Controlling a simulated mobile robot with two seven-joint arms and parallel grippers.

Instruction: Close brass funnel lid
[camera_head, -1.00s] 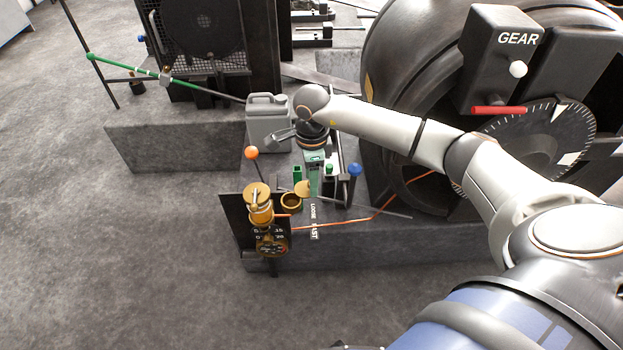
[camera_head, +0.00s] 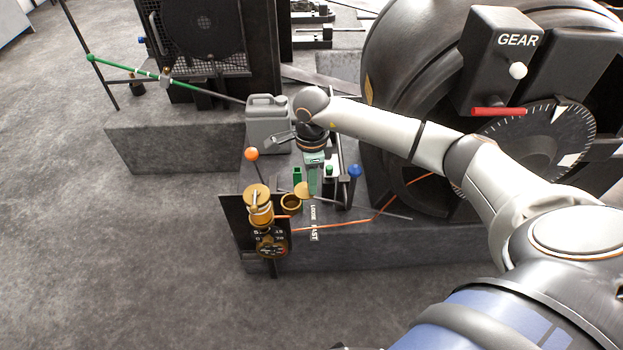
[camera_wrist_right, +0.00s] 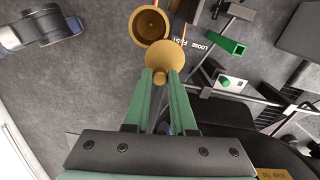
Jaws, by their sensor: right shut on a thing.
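The brass funnel (camera_head: 292,202) stands open on the grey plinth, its round mouth facing up. It also shows in the right wrist view (camera_wrist_right: 150,26), where I see into its dark inside. Its lid is a flat brass disc (camera_wrist_right: 180,58), standing open at the rim's edge. In the head view the lid (camera_head: 304,190) is right of the mouth and does not cover it. My right gripper (camera_wrist_right: 160,76) has its green fingers shut on the lid's small knob. The gripper (camera_head: 311,186) comes from behind the lid in the head view. My left gripper is not in view.
A brass cup with a round top (camera_head: 257,194) and an orange-knobbed lever (camera_head: 251,154) stand left of the funnel. A blue-knobbed lever (camera_head: 355,170) and a green block (camera_wrist_right: 228,44) are on the right. A grey canister (camera_head: 268,125) stands behind.

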